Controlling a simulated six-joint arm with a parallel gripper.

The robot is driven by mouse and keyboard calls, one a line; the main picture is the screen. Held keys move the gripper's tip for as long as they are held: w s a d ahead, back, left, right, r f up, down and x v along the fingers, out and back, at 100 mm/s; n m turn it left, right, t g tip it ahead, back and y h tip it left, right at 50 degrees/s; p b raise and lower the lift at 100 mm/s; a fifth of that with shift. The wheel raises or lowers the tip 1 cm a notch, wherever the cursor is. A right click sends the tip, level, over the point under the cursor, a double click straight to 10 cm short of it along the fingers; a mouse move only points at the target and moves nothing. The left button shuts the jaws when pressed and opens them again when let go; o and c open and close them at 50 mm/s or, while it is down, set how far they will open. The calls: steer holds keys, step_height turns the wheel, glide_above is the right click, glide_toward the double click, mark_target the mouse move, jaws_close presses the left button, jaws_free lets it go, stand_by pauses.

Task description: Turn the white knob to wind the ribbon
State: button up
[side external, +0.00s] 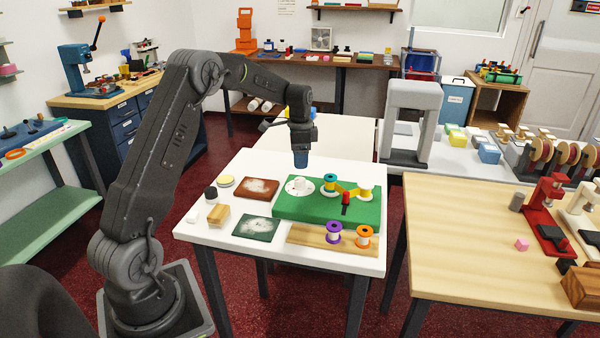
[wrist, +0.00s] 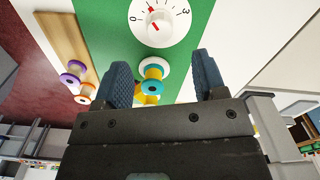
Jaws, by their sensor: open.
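The white knob (side external: 299,184) sits on a white dial at the left end of the green board (side external: 290,211). In the wrist view the knob (wrist: 154,27) shows with a red mark, and the dial has numbers including 0 and 3. A yellow ribbon (side external: 346,188) runs between a teal-rimmed spool (side external: 330,182) and a yellow spool (side external: 365,194) on the board. A red-topped black piece (side external: 345,201) stands near the ribbon. My gripper (side external: 301,162) is open and empty, above the knob and apart from it. In the wrist view its fingers (wrist: 165,75) are spread.
Purple (side external: 334,234) and orange (side external: 364,236) spools stand on a wooden strip (side external: 305,238) in front of the board. A brown pad (side external: 256,188), a dark green pad (side external: 256,229) and small items lie to the left. A grey arch (side external: 412,120) stands behind.

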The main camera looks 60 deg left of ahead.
steer(key=shift+r, duration=2.8)
steer(key=s+d+r+n+t, duration=0.1)
steer(key=s+d+r, duration=0.4)
steer(key=d, duration=0.4)
steer(key=s+d+r+n+t, duration=0.2)
steer(key=s+d+r, duration=0.4)
steer(key=d, duration=0.3)
steer(key=s+d+f+n+t, duration=0.1)
steer(key=s+d, duration=0.4)
steer(key=s, duration=0.2)
steer(key=s+d+f+n+t, duration=0.1)
steer(key=s+d, duration=0.3)
steer(key=s, duration=0.4)
steer(key=shift+d+f+t, duration=0.3)
steer(key=shift+d+f, duration=0.05)
steer(key=shift+f, duration=0.35)
